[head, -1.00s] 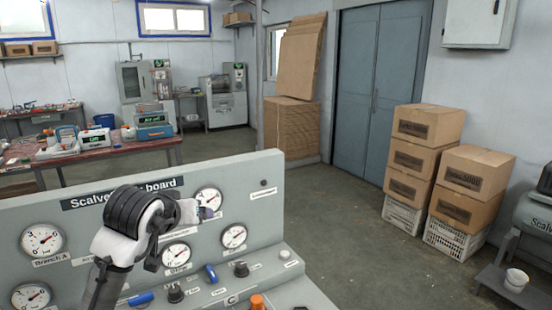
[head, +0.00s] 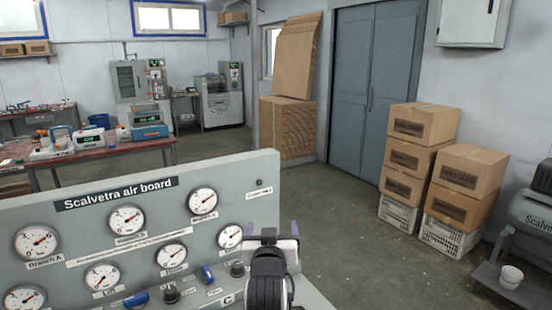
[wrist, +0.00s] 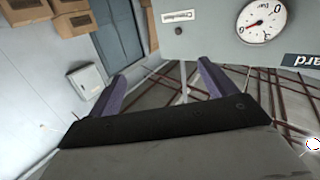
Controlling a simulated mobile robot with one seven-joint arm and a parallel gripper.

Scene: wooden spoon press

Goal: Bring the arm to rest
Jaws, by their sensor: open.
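My gripper (head: 272,231) is at the bottom centre of the head view, in front of the right end of the grey air board panel (head: 270,165). Its two purple fingers stand apart with nothing between them. In the wrist view the gripper (wrist: 160,85) also shows open and empty, with the panel's corner and one gauge (wrist: 262,20) at the upper right. My arm hides part of the panel's lower right section.
The panel carries several round gauges, blue handles (head: 136,299) and dark knobs (head: 237,268). Stacked cardboard boxes (head: 425,123) stand on crates at the right. A white bucket (head: 511,277) sits at the lower right. The floor between panel and boxes is clear.

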